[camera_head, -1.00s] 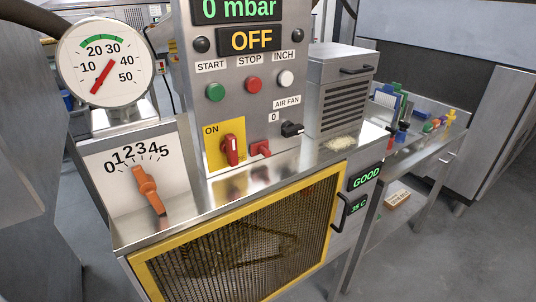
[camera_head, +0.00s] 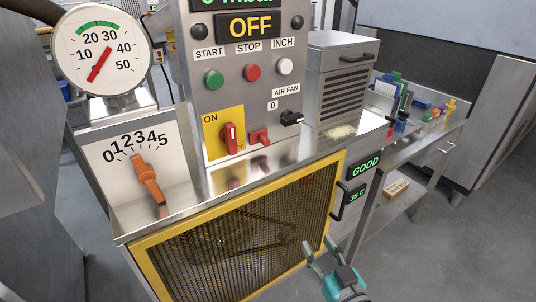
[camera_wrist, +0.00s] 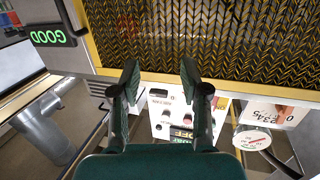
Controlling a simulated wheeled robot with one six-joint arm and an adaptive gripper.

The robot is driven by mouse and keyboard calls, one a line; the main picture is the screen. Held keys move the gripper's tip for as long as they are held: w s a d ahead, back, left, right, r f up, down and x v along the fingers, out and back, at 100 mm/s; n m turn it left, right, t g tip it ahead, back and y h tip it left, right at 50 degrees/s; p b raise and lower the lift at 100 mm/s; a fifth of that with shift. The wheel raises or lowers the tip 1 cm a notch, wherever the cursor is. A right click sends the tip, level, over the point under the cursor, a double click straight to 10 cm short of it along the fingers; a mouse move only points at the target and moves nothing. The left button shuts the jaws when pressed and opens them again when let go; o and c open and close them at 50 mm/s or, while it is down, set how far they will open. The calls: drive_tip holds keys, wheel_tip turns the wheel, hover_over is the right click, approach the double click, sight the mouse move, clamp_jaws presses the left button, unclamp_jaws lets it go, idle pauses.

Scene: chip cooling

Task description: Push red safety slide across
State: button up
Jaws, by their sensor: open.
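The red safety slide (camera_head: 259,137) is a small red block on the lower part of the grey control panel (camera_head: 230,95). It sits just right of the yellow ON plate (camera_head: 212,151) with its red rotary switch (camera_head: 230,139). My gripper (camera_head: 318,243) is open and empty in front of the yellow-framed mesh guard (camera_head: 200,250), below and to the right of the slide, well apart from it. In the wrist view my gripper (camera_wrist: 160,78) shows two spread fingers with nothing between them. The panel appears small and upside down there, and the slide cannot be made out clearly.
An orange lever (camera_head: 148,180) on a 0–5 scale and a round gauge (camera_head: 104,58) stand left of the panel. A vented metal box (camera_head: 343,85) stands right. A black door handle (camera_head: 338,203) sits near the guard's right edge. A side table (camera_head: 420,150) holds small coloured items.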

drive_tip(key=w+a+r+n+y, duration=0.25)
drive_tip(key=w+r, duration=0.25)
drive_tip(key=r, duration=0.3)
drive_tip(key=n+g+y, duration=0.1)
drive_tip(key=n+y, duration=0.1)
drive_tip(key=n, duration=0.1)
approach(267, 143)
drive_tip(key=x, duration=1)
drive_tip(key=shift+d, duration=0.1)
drive_tip(key=shift+c, duration=0.2)
clamp_jaws()
